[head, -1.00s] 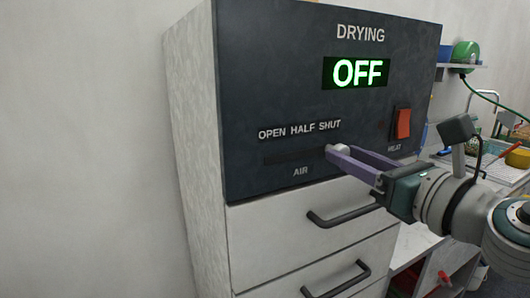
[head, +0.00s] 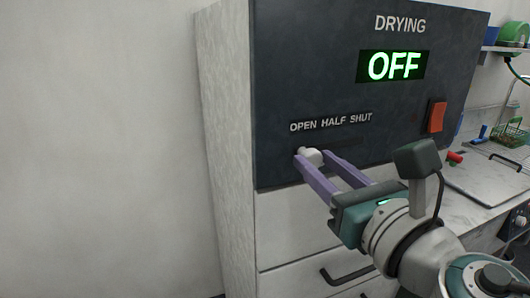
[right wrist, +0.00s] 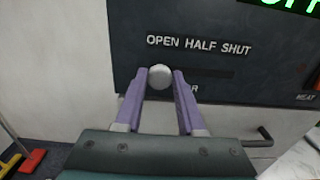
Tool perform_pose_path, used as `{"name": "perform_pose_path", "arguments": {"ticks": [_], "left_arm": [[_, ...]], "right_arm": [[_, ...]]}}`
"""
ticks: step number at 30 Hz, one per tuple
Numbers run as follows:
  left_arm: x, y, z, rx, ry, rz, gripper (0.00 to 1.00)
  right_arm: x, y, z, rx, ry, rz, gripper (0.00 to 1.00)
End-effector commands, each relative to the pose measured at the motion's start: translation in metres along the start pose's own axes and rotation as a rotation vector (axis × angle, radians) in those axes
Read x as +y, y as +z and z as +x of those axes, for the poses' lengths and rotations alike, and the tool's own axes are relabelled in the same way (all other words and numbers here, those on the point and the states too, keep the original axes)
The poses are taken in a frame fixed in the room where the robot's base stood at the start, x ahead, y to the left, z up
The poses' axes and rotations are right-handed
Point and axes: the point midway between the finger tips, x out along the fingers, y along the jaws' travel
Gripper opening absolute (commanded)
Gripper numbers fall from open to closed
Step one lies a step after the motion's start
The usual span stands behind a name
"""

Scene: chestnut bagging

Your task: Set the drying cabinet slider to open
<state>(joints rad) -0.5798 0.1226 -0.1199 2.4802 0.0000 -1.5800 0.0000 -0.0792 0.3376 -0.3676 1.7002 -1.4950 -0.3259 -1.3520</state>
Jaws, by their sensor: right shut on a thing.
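The drying cabinet's dark control panel (head: 290,60) carries an air slider with a pale rounded knob (head: 311,155). The knob stands at the left end of its slot, below the word OPEN. HALF and SHUT lie to its right, and the bare slot runs on to the right in the right wrist view. My right gripper (head: 314,160) has its two purple fingers on either side of the knob and is shut on it; the right wrist view also shows the knob (right wrist: 160,76) between the fingertips. The fingers hide much of the AIR label. My left gripper is not in view.
The green display (head: 392,66) reads OFF. A red rocker switch (head: 436,116) sits right of the slider. White drawers with dark handles (head: 346,272) lie below the panel. A worktop (head: 480,180) with trays and tools stands at the right. The wall at left is bare.

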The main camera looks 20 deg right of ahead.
Motion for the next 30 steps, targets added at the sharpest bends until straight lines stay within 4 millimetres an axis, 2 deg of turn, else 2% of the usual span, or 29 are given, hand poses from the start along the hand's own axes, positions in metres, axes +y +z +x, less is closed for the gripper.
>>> {"name": "perform_pose_path", "arguments": {"ticks": [1,2,9,17,20,30], "left_arm": [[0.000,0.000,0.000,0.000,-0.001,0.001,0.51],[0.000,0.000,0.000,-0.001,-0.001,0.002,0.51],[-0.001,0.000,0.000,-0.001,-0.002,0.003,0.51],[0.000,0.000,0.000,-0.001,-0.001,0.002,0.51],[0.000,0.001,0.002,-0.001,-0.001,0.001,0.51],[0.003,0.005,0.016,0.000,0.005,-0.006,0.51]], "right_arm": [[0.005,0.000,0.000,0.001,0.014,0.001,0.00],[0.005,0.000,0.000,0.001,0.015,0.001,0.42],[0.004,0.000,0.000,0.001,0.012,0.001,0.69],[0.003,0.000,-0.001,0.001,0.009,0.001,0.69],[0.002,-0.001,-0.009,0.002,0.009,0.000,0.69],[0.003,-0.004,-0.070,0.004,0.011,0.001,0.69]]}}
